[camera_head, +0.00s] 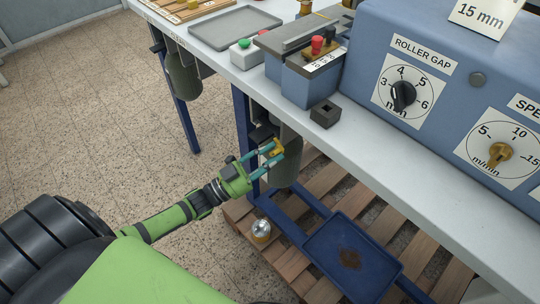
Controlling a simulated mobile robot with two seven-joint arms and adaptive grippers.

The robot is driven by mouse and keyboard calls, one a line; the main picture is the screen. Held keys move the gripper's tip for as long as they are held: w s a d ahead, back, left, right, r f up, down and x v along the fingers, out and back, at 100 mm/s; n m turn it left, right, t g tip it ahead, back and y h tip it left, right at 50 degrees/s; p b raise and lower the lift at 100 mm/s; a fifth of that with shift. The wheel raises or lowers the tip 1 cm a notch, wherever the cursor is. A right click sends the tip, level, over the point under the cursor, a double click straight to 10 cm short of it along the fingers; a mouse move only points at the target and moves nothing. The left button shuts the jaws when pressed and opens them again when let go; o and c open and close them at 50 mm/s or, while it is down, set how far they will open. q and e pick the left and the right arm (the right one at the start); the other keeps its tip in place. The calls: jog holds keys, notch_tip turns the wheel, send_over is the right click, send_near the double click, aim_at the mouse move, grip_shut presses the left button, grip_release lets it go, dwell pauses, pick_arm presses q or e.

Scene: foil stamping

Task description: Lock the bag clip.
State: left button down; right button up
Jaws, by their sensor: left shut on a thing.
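The bag clip (277,146) is a small brass-yellow piece at the front of a dark bracket (261,132) under the table edge. A grey-green bag (287,168) hangs there, just right of and behind the clip. My left gripper (275,152) reaches up from the lower left, with its teal fingers on either side of the yellow clip, shut on it. The fingers cover part of the clip, so I cannot tell its exact position. My right gripper is not in view.
The white tabletop (395,165) is above the gripper, with a blue machine (440,60) on it. A second bag (183,75) hangs at the left. Below are a wooden pallet (395,225), a blue tray (318,250) and a small metal can (261,231). The left floor is clear.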

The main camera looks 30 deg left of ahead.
pick_arm(q)
jog(key=shift+s+d+n+t+y+p, duration=0.15)
jog(key=shift+n+t+y, duration=0.45)
jog(key=shift+n, duration=1.1)
jog(key=shift+w+d+n+t+y+p, duration=0.1)
jog(key=shift+n+t+y+p, duration=0.25)
jog(key=shift+n+y, duration=0.9)
jog(key=shift+s+d+n+t+y+p, duration=0.2)
jog(key=shift+n+t, duration=0.25)
jog(key=shift+n, duration=1.7)
jog(key=shift+w+a+y, duration=0.15)
jog(key=shift+y, duration=0.1)
jog(key=c, duration=1.1)
grip_release()
jog(key=shift+r, duration=0.1)
jog(key=v, duration=1.2)
